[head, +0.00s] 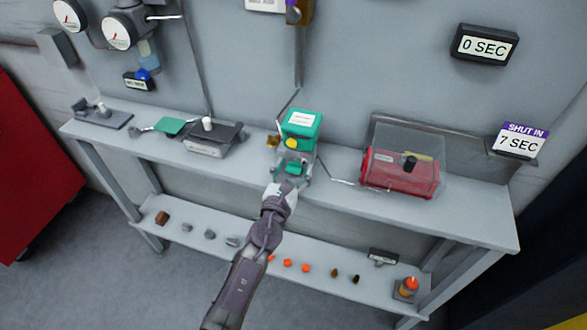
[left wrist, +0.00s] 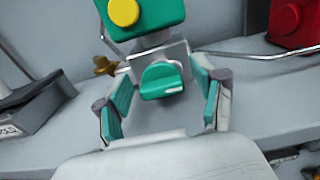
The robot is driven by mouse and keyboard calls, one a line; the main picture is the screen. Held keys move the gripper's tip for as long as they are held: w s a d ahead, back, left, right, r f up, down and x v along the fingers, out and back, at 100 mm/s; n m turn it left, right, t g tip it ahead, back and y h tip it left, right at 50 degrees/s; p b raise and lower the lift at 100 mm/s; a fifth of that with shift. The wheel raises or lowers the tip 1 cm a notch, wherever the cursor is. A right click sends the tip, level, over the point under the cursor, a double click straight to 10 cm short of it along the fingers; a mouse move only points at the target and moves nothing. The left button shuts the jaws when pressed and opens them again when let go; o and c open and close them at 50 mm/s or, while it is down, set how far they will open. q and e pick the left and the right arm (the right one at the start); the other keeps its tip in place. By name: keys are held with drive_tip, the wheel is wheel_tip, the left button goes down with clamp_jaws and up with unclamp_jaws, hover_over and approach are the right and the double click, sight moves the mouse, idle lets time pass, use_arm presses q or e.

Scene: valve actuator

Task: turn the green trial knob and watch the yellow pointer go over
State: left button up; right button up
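The green actuator box (head: 301,123) stands on the bench with a round yellow piece (head: 292,143) on its front; I cannot tell if this is the pointer. Both show at the top of the left wrist view, the yellow piece (left wrist: 124,12) on the green box (left wrist: 160,14). Below is the green knob (head: 295,168), also in the left wrist view (left wrist: 162,80). My left gripper (head: 291,180) is at the knob. In the left wrist view its green-padded fingers (left wrist: 163,92) are open, one on each side of the knob, with gaps showing. My right gripper is out of view.
A red box under a clear cover (head: 402,170) stands right of the actuator. A grey device with a white knob (head: 213,139) stands left. A brass piece (left wrist: 105,66) and a thin pipe flank the actuator. Signs read "0 SEC" (head: 484,46) and "SHUT IN 7 SEC" (head: 521,141).

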use_arm(q)
drive_tip(key=c, duration=1.1)
drive_tip(key=n, duration=0.5)
drive_tip(key=shift+a+n, duration=0.15)
drive_tip(key=shift+n, duration=0.25)
drive_tip(key=o, duration=1.1)
drive_tip(key=shift+o, duration=0.2)
drive_tip(key=v, duration=1.2)
